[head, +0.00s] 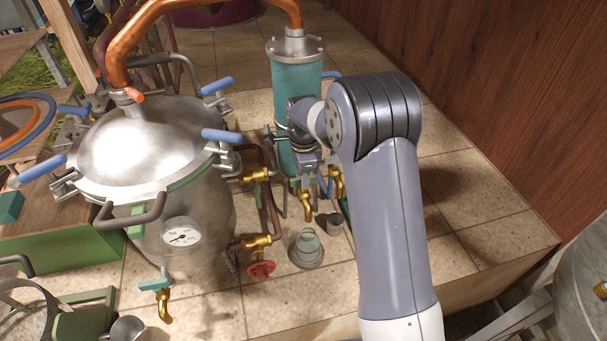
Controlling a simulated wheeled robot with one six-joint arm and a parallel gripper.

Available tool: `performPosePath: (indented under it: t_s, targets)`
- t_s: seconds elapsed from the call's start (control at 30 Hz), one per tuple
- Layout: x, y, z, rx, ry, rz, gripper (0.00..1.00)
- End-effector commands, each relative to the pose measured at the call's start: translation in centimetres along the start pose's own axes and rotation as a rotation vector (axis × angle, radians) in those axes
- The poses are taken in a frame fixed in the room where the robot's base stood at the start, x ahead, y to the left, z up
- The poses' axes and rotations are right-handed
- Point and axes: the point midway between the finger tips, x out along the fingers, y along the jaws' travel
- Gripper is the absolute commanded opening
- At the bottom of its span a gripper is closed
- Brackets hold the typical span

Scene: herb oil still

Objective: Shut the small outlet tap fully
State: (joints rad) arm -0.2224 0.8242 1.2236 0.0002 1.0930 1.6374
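Several brass taps show, and I cannot tell for sure which one is the small outlet tap. One brass spout (305,205) hangs low in front of the teal upright cylinder (296,78), just below my gripper (306,172). Another brass tap (337,182) is just right of it. A third brass tap (163,303) with a teal lever (154,285) sticks out low at the front of the steel still pot (205,215). My gripper reaches down close in front of the cylinder. Its fingers and any contact with a handle are too small and partly hidden to make out.
A brass valve with a red handwheel (262,270) and another brass valve (257,175) sit on pipes between pot and cylinder. A grey-green stepped vessel (307,248) and a small grey cup (334,224) stand below my gripper. Tiled floor (480,215) is clear at right.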

Motion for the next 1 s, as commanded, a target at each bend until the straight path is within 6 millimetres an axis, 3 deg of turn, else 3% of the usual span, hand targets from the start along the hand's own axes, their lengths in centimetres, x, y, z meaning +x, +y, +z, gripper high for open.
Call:
performPosePath:
  t_s: [0.17,0.63,1.0]
  targets:
    - [-0.9,0.0,0.0,0.000,0.000,-0.001,0.34]
    - [-9.4,-0.1,0.0,0.000,0.000,-0.003,0.34]
    - [-10.8,0.0,0.0,0.000,0.000,0.000,0.34]
